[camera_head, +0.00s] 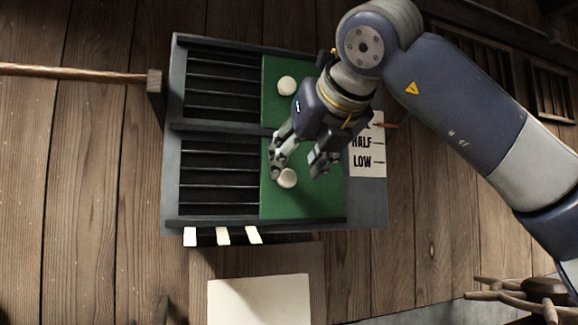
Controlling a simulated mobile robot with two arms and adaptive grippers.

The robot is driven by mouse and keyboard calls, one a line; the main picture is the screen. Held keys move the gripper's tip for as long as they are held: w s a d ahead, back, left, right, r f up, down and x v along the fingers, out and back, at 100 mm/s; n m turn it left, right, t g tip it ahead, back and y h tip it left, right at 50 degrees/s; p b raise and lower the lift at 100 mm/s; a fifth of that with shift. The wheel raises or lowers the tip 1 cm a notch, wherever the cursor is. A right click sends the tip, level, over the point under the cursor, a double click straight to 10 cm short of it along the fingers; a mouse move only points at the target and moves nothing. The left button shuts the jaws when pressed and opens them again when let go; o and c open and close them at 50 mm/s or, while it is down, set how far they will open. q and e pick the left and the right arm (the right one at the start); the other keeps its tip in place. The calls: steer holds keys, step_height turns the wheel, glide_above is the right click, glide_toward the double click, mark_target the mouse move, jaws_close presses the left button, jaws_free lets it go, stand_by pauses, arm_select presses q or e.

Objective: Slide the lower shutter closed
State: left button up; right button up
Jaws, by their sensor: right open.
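The lower shutter (315,200) is a green panel with a round cream knob (287,179). It covers the right part of the lower opening, and dark slats (218,178) show to its left. My right gripper (297,168) is open over this shutter, reaching down from the upper right. Its left finger overlaps or lies very close to the knob's upper left edge, and the other finger is to the right, apart from the knob. I cannot tell whether the finger touches it. My left gripper is not in view.
The upper green shutter (272,105) has its own knob (287,86), with slats to its left. A card (367,163) reading HALF and LOW is at the right. White tabs (222,236) line the frame's lower edge. A wooden rod (75,73) meets the left side.

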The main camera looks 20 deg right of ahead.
mark_target(287, 174)
steer(key=shift+p+x, duration=0.65)
steer(key=shift+x, duration=1.75)
jaws_close()
steer(key=shift+a, duration=0.15)
